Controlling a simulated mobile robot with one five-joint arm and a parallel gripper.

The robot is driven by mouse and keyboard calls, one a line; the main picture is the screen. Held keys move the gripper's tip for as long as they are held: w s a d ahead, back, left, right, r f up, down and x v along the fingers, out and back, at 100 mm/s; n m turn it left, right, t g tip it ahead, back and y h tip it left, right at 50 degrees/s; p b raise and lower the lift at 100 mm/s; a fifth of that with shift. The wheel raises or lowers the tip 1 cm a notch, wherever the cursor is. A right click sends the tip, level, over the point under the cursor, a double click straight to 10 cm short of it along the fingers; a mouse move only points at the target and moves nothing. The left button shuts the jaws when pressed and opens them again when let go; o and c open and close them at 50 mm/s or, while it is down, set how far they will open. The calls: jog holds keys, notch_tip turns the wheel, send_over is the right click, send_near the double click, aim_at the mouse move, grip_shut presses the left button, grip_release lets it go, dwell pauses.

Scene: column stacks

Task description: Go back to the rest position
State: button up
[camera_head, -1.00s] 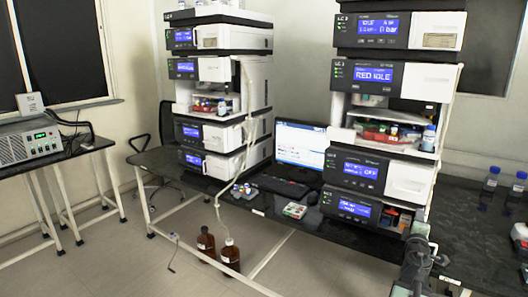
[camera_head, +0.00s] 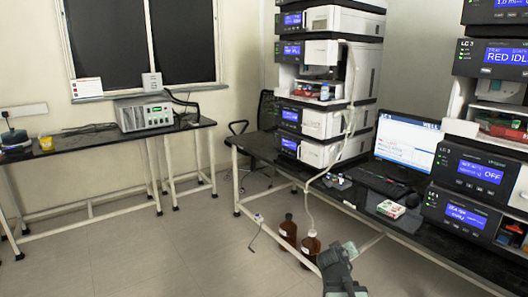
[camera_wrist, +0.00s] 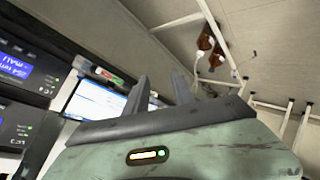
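My gripper (camera_head: 342,258) shows at the bottom centre of the head view, in front of the black bench's front edge. In the wrist view its two dark fingers (camera_wrist: 160,92) stand apart with nothing between them. It is open and empty. In the wrist view the floor and two brown bottles (camera_wrist: 207,42) lie beyond the fingers to the right, and the monitor (camera_wrist: 92,101) is to the left. The gripper touches nothing that I can see.
Two brown bottles (camera_head: 289,230) stand on the floor left of my gripper. Stacked instruments (camera_head: 325,75) and a monitor (camera_head: 407,139) stand on the black bench (camera_head: 262,146). A side table (camera_head: 85,140) holds a grey box (camera_head: 144,113).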

jog(key=s+a+f+m+g+y, duration=0.3)
jog(key=s+a+f+g+y, duration=0.45)
jog(key=s+a+f, duration=0.6)
jog(key=s+r+g+p, duration=0.1)
jog(key=r+p, duration=1)
jog(key=r, duration=0.1)
jog(key=s+a+r+g+h+p, duration=0.1)
jog(key=s+r+p, duration=0.1)
jog(key=r+p, duration=0.8)
jog(key=shift+a+r+p, duration=0.25)
jog(key=shift+r+p, duration=0.15)
jog(key=shift+r, duration=0.45)
jog(key=shift+s, duration=0.1)
